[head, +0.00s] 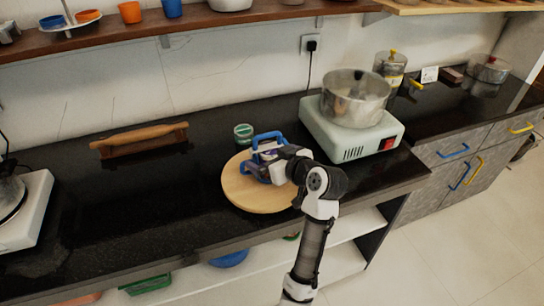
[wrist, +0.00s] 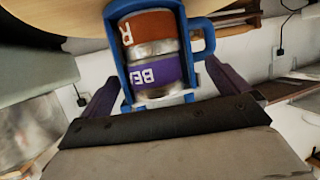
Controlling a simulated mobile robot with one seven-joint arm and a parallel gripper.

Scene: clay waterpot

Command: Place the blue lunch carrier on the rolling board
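The blue lunch carrier (head: 262,145) has a blue frame and handle. It is at the round wooden rolling board (head: 240,191), over its upper right part and apparently resting on it. In the wrist view the carrier (wrist: 120,60) shows an orange-brown and a purple lettered band between metal tins. My gripper (head: 277,166) is at the carrier's right side in the head view. In the wrist view its dark fingers (wrist: 162,66) are spread wide on either side of the carrier, with a gap visible beside its lower body. The carrier's underside is hidden.
A white stove (head: 352,135) with a metal pot (head: 356,97) stands right of the board. A green-lidded jar (head: 243,133) is close behind the board. A rolling pin on a stand (head: 139,138) lies to the left. The black counter between is mostly clear.

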